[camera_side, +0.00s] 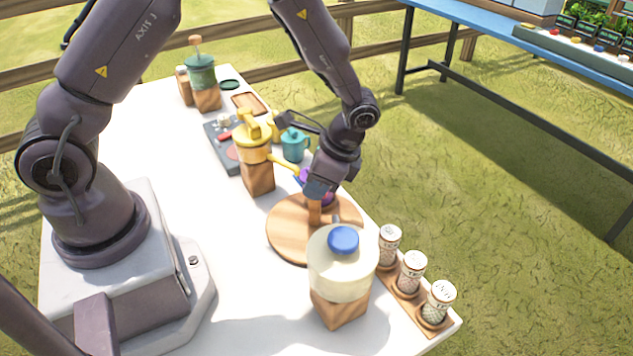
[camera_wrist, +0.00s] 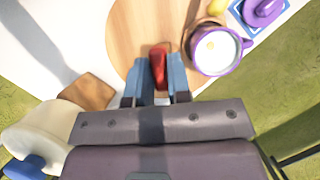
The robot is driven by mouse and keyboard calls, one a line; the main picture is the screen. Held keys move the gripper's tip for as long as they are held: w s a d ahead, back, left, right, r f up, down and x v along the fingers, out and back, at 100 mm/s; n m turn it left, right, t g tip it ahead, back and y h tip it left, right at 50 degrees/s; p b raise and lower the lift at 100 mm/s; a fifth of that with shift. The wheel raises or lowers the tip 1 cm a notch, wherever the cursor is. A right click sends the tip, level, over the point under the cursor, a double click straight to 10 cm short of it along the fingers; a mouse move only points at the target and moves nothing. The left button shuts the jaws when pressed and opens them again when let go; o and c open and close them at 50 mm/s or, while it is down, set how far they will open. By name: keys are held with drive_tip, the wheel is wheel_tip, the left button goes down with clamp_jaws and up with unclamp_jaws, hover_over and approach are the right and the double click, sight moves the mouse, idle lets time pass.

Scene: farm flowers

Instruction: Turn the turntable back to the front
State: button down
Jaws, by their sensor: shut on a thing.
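The turntable is a round wooden disc (camera_side: 285,232) on the white table, in front of my gripper (camera_side: 317,192). In the wrist view the disc (camera_wrist: 135,35) fills the upper middle. There my gripper (camera_wrist: 161,75) points down over the disc, its fingers shut on a small red upright piece (camera_wrist: 158,62). In the side view a brown upright piece (camera_side: 314,211) shows below the gripper on the disc. A purple mug (camera_wrist: 219,66) stands right of the fingers by the disc's edge; I cannot tell whether it rests on the disc. The gripper mostly hides it in the side view.
A cream container with a blue knob (camera_side: 343,240) stands close at the disc's near edge. Several labelled shakers (camera_side: 411,272) stand in a wooden rack at right. A yellow can (camera_side: 252,140) on a wooden block and a teal pot (camera_side: 294,145) stand behind. Bare table lies left.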

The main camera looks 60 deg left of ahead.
drive_tip(key=shift+d+m+t+y, duration=0.1)
drive_tip(key=shift+m+t+y, duration=0.25)
drive_tip(key=shift+m, duration=0.85)
drive_tip(key=shift+m+t+y, duration=0.15)
drive_tip(key=shift+m+t, duration=0.4)
drive_tip(key=shift+m, duration=0.65)
drive_tip(key=shift+s+m+t, duration=0.1)
drive_tip(key=shift+m+t, duration=0.6)
drive_tip(key=shift+m, duration=1.9)
drive_tip(key=c, duration=1.1)
unclamp_jaws()
drive_tip(key=shift+o, duration=0.2)
drive_tip(key=v, duration=1.3)
drive_tip(key=shift+s+d, duration=0.25)
drive_tip(key=shift+d, duration=0.05)
drive_tip(key=shift+f, duration=0.1)
